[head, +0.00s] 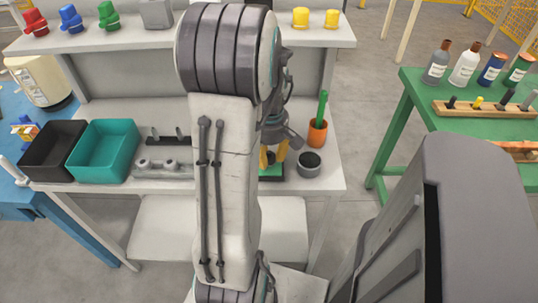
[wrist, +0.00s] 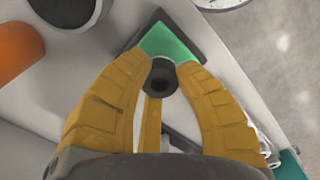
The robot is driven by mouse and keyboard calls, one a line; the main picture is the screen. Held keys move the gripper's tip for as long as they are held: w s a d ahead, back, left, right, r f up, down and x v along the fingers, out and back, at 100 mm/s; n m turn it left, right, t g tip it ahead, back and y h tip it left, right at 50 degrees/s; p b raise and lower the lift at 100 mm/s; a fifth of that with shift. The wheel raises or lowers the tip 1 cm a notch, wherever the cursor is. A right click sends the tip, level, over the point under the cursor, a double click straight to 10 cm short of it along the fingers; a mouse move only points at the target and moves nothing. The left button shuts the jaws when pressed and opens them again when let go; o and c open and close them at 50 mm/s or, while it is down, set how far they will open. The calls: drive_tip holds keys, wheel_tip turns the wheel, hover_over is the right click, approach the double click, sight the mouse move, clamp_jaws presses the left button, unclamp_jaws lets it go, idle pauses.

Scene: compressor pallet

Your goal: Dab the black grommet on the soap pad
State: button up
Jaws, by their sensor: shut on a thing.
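My gripper (wrist: 161,80) has yellow fingers closed on the black grommet (wrist: 161,72), a short dark ring with a hole, seen end-on in the wrist view. The green soap pad (wrist: 172,42) with its dark edge lies just beyond the grommet there, and the fingers hide part of it. I cannot tell whether the grommet touches the pad. In the head view my arm hides most of this; the yellow fingers (head: 273,158) show over the edge of the green pad (head: 271,177), and the grommet cannot be made out.
An orange cup (head: 317,133) with a green-handled tool and a grey pot (head: 310,169) stand close to the right of the pad. Black (head: 50,160) and teal (head: 103,150) bins and a grey fixture (head: 165,168) are to the left. A green table (head: 405,100) stands at right.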

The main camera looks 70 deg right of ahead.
drive_tip(key=shift+r, duration=0.15)
drive_tip(key=shift+r+p, duration=2.95)
drive_tip(key=shift+r, duration=0.5)
